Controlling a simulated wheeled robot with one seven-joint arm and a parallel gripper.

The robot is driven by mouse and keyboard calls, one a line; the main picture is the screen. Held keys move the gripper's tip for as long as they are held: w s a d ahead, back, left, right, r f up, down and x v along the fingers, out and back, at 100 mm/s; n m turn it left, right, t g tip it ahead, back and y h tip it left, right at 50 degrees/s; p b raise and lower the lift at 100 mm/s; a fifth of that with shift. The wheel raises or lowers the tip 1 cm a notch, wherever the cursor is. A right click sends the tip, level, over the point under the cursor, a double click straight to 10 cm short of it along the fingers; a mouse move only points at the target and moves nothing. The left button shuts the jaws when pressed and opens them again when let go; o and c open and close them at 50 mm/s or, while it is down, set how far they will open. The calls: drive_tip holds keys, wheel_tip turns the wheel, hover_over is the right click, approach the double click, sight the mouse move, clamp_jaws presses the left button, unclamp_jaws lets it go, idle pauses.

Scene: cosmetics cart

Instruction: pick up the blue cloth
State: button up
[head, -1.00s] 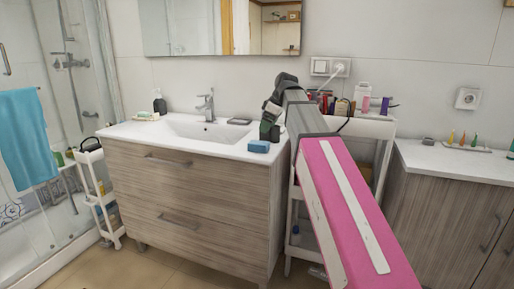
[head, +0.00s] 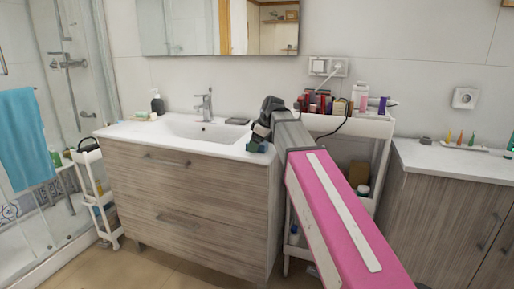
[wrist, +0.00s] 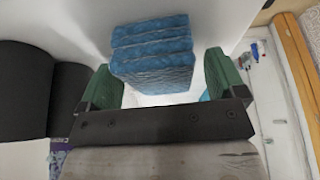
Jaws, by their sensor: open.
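The blue cloth (wrist: 152,60) is a folded, layered stack on the white counter in the wrist view. My gripper (wrist: 158,72) is open, with one green finger on each side of the cloth's near part. The left finger looks close to the cloth, and a gap shows at the right finger; I cannot tell if either touches. In the head view my gripper (head: 257,140) is at the right front corner of the sink counter and mostly hides the cloth there.
The sink counter (head: 130,130) has a faucet (head: 205,105), a soap bottle (head: 157,102) and a dark dish (head: 237,121). A white cart (head: 345,124) with several cosmetics stands close on the right. A larger blue towel (head: 25,138) hangs at the shower.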

drive_tip(key=c, duration=1)
drive_tip(key=shift+r, duration=0.15)
drive_tip(key=shift+r, duration=0.55)
drive_tip(key=r, duration=0.1)
drive_tip(key=a+r, duration=0.1)
drive_tip(key=r, duration=0.1)
drive_tip(key=shift+w+a+r, duration=0.1)
drive_tip(key=shift+a+r, duration=0.1)
drive_tip(key=shift+r, duration=0.1)
drive_tip(key=a+r, duration=0.6)
drive_tip(key=a, duration=0.4)
drive_tip(key=shift+w+a, duration=0.15)
drive_tip(key=shift+w, duration=0.05)
